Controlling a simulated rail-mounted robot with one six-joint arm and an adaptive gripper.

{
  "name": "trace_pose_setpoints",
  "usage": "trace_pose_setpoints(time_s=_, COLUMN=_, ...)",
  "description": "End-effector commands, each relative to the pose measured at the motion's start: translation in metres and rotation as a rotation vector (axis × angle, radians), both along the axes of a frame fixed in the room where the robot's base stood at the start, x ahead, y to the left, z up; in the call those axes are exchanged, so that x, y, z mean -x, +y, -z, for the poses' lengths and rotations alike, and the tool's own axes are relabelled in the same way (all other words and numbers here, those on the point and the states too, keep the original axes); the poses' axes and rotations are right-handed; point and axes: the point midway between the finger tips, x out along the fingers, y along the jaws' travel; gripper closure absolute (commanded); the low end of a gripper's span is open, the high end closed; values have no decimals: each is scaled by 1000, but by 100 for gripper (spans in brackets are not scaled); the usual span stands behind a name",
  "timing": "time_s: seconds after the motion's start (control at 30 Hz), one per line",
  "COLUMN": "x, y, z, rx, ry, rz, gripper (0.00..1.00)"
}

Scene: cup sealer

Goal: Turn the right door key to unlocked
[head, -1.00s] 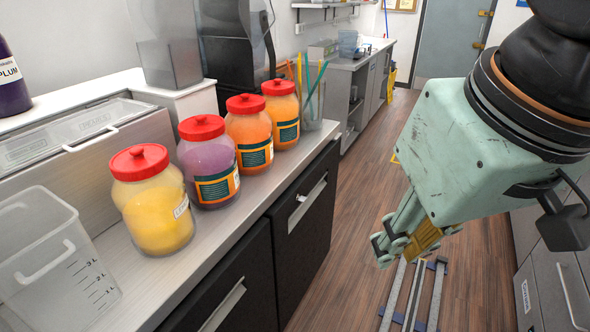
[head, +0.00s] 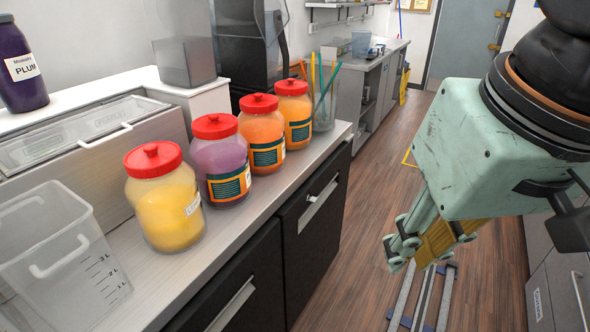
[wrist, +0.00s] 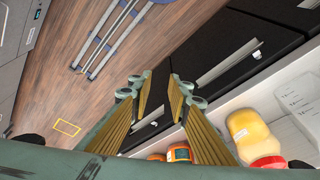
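The right black cabinet door (head: 322,218) is under the counter, with a long silver handle. A small silver piece that looks like the key (head: 311,198) shows at this handle; its turn position is too small to tell. The left black door (head: 235,275) has a similar handle. My gripper (head: 405,255) is in front of and to the right of the right door, apart from it and pointing down. In the wrist view its fingers (wrist: 155,88) are apart with nothing between them. The right door's handle (wrist: 150,131) shows beyond the fingers there, partly hidden by them.
Several red-lidded jars, including a yellow one (head: 165,205), stand along the counter (head: 190,270). A clear measuring tub (head: 65,265) is at the front left. The wooden floor before the doors is open, with metal rails (head: 425,295) on it.

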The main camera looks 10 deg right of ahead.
Motion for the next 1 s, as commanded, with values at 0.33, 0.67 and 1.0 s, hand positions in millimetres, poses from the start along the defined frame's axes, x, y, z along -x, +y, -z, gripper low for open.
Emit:
trace_pose_setpoints(time_s=0.33, x=-15, y=16, z=14, rx=-123, ry=140, rz=171, gripper=83)
trace_pose_setpoints(time_s=0.67, x=-34, y=34, z=26, rx=-248, ry=289, rz=363, gripper=83)
trace_pose_setpoints(time_s=1.0, x=-57, y=51, z=38, rx=-369, ry=445, rz=566, gripper=83)
